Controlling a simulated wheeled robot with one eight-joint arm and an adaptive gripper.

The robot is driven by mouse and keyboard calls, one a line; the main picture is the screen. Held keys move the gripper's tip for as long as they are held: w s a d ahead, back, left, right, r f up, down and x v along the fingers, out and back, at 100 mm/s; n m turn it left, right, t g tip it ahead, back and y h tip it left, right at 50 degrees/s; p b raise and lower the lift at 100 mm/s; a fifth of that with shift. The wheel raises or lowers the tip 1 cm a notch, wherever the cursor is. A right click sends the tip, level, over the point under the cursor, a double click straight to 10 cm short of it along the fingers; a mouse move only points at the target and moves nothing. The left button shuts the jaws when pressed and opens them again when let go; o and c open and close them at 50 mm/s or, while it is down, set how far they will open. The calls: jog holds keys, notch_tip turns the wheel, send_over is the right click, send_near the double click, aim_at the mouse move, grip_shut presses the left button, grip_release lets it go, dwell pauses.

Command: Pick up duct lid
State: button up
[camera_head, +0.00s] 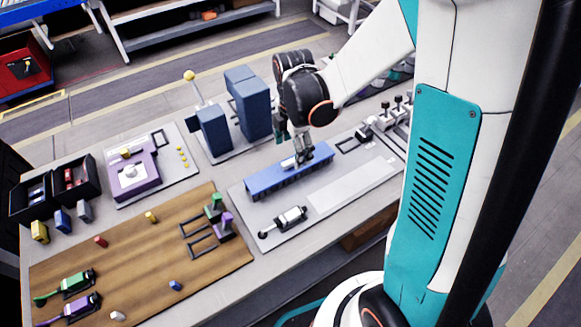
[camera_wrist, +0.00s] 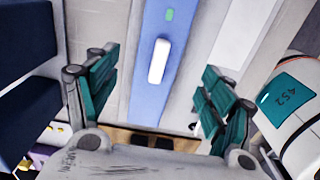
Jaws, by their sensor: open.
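The long blue duct lid (camera_head: 262,184) lies on a light board on the workbench, and a raised white grip (camera_wrist: 158,61) shows on its top in the wrist view. My gripper (camera_head: 303,155) is above the lid, near the middle of its length. In the wrist view my gripper (camera_wrist: 158,80) is open, with its green fingers apart on either side of the blue strip and nothing between them. In the head view the fingers partly hide the lid's top; whether they touch it is unclear.
A black-and-white tool (camera_head: 290,217) lies in front of the lid, with a pale flat plate (camera_head: 350,184) to the right. A wooden mat (camera_head: 130,245) with small parts is at the left front.

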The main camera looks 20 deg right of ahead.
aim_at(291, 161)
jog(key=f+b, duration=0.1)
jog(key=f, duration=0.1)
jog(key=f+b, duration=0.1)
jog(key=f, duration=0.2)
jog(key=shift+a+f+b, duration=0.25)
jog(key=shift+f+b, duration=0.1)
jog(key=shift+b, duration=0.05)
jog(key=c, duration=1.5)
